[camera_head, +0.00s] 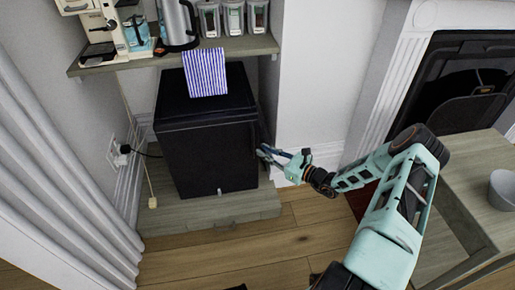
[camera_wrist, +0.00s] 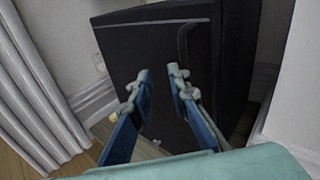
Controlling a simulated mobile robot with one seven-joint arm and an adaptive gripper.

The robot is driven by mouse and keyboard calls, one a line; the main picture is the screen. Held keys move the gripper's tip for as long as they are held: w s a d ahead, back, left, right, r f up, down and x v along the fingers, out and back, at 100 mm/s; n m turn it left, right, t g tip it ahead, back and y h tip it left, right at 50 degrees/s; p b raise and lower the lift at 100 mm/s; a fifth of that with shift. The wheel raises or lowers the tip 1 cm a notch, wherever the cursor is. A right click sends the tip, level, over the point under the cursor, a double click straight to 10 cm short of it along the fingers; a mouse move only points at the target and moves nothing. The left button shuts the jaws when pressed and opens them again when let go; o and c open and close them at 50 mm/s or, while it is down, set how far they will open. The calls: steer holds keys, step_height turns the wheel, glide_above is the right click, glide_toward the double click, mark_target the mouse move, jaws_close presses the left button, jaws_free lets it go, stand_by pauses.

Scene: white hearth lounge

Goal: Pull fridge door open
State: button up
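The fridge (camera_head: 208,150) is a small black box under the shelf, on a low wooden base. Its door looks shut in the head view. In the wrist view the dark fridge front (camera_wrist: 140,50) fills the upper middle, with a thin curved dark handle (camera_wrist: 182,42) near its right edge. My gripper (camera_head: 263,153) is at the right edge of the fridge in the head view. In the wrist view my gripper (camera_wrist: 160,76) has its two blue fingers apart, with nothing between them, just below the handle. I cannot tell whether a fingertip touches the fridge.
A shelf (camera_head: 140,62) above holds a coffee machine (camera_head: 98,22), a kettle (camera_head: 178,22) and jars. A curtain (camera_head: 45,150) is at left, a table (camera_head: 475,165) at right. Wooden floor (camera_head: 240,245) in front is mostly clear.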

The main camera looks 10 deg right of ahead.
steer(key=w+a+b, duration=0.1)
steer(key=w, duration=0.2)
steer(key=w+a+f+m+t+b, duration=0.1)
steer(key=w, duration=0.2)
steer(key=w+a+m+t+h+b, duration=0.1)
steer(key=w, duration=0.2)
steer(key=shift+w+a+f, duration=0.1)
steer(key=shift+w+f, duration=0.15)
steer(key=shift+w, duration=0.15)
jaws_close()
